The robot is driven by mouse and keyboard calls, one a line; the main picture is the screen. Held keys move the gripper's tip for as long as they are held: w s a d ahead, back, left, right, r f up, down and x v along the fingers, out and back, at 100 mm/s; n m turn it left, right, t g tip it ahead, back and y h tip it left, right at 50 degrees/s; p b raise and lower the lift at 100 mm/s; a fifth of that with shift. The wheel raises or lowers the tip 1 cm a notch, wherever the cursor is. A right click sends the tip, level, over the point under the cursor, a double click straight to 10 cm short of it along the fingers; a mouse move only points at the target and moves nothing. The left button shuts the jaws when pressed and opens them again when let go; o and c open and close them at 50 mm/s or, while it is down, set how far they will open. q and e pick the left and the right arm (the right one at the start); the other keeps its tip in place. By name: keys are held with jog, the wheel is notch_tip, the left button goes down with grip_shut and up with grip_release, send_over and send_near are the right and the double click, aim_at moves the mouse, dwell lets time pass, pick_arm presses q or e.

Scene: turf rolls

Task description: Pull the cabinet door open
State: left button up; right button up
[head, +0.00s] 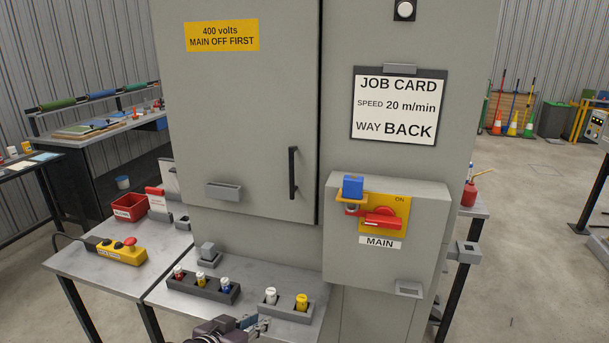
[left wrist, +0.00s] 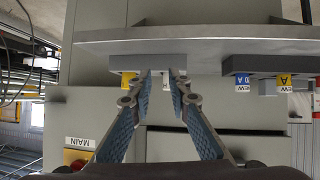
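The grey cabinet door (head: 250,100) fills the upper middle of the head view and looks closed. Its black vertical bar handle (head: 293,173) is near the door's right edge, and nothing touches it. My left gripper (head: 264,324) is low at the bottom edge of the head view, well below the handle, near the front of the small shelf. In the left wrist view its two fingers (left wrist: 161,76) are apart with nothing held between them. A grey fuse holder (left wrist: 148,62) is beyond the fingertips there. My right gripper is not in view.
Right of the door, a switch box carries a red MAIN switch (head: 383,219) and a blue padlock (head: 353,187). The shelf (head: 255,309) below the door holds a fuse rack (head: 202,288) and a two-fuse holder (head: 285,306). A side table (head: 80,262) stands left.

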pick_arm(q)
jog(key=w+d+r+m+t+h, duration=0.1)
jog(key=w+d+r+t, duration=0.1)
jog(key=w+r, duration=0.5)
jog(key=w+d+r+t+h, duration=0.1)
jog(key=w+d+r+h, duration=0.15)
jog(key=r, duration=0.85)
jog(key=m+t, duration=0.1)
jog(key=t, duration=0.1)
send_near(290, 174)
jog(key=x, duration=0.3)
jog(key=shift+w+d+r+h, duration=0.2)
jog(key=shift+w+h, duration=0.25)
jog(key=shift+w, duration=0.15)
jog(key=p+x, duration=0.1)
jog(key=x, duration=0.3)
jog(key=shift+w+d+f+p, duration=0.1)
jog(key=shift+w+d+p, duration=0.15)
jog(key=shift+p, duration=0.1)
jog(key=shift+x, duration=0.95)
jog(key=shift+f, duration=0.15)
grip_shut()
